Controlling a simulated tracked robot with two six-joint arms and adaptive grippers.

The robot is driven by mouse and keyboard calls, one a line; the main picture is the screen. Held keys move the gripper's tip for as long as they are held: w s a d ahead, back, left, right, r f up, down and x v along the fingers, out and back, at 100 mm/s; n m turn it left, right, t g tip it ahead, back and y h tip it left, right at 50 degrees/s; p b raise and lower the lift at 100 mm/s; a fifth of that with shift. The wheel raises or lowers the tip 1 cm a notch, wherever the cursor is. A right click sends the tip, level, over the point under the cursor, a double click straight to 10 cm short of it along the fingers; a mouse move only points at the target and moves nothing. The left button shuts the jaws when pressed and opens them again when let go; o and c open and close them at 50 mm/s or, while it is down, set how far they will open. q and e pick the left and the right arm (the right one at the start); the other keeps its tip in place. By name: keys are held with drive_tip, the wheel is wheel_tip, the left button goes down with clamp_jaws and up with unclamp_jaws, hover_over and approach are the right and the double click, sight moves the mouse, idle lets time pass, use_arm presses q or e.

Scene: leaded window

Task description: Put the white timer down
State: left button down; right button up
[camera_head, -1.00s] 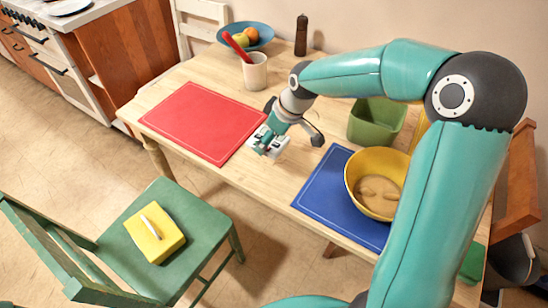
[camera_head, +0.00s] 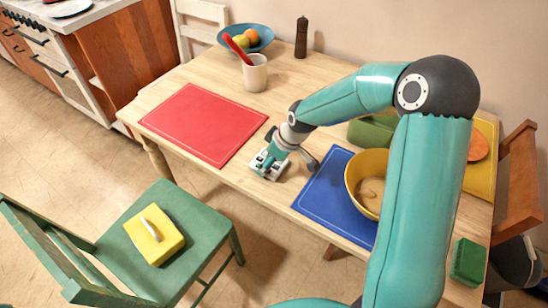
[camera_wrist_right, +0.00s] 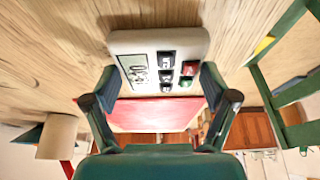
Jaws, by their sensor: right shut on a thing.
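The white timer (camera_head: 268,167) is at the bare wood strip between the red mat (camera_head: 204,122) and the blue mat (camera_head: 330,198), near the table's front edge. In the right wrist view the timer (camera_wrist_right: 150,43) shows its grey display and its black, red and green buttons. My right gripper (camera_head: 277,158) is shut on the timer; its fingers (camera_wrist_right: 158,85) are at the timer's two ends. The timer is at or just above the tabletop; I cannot tell if it touches. My left gripper is not in view.
A yellow bowl (camera_head: 367,180) stands on the blue mat. A green bin (camera_head: 372,133) is behind it, partly hidden by my arm. A white mug (camera_head: 255,73) with a red utensil, a blue fruit bowl (camera_head: 258,38) and a pepper mill (camera_head: 301,37) stand at the back.

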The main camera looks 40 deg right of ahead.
drive_tip(key=o, duration=1)
drive_tip(key=v, duration=1.2)
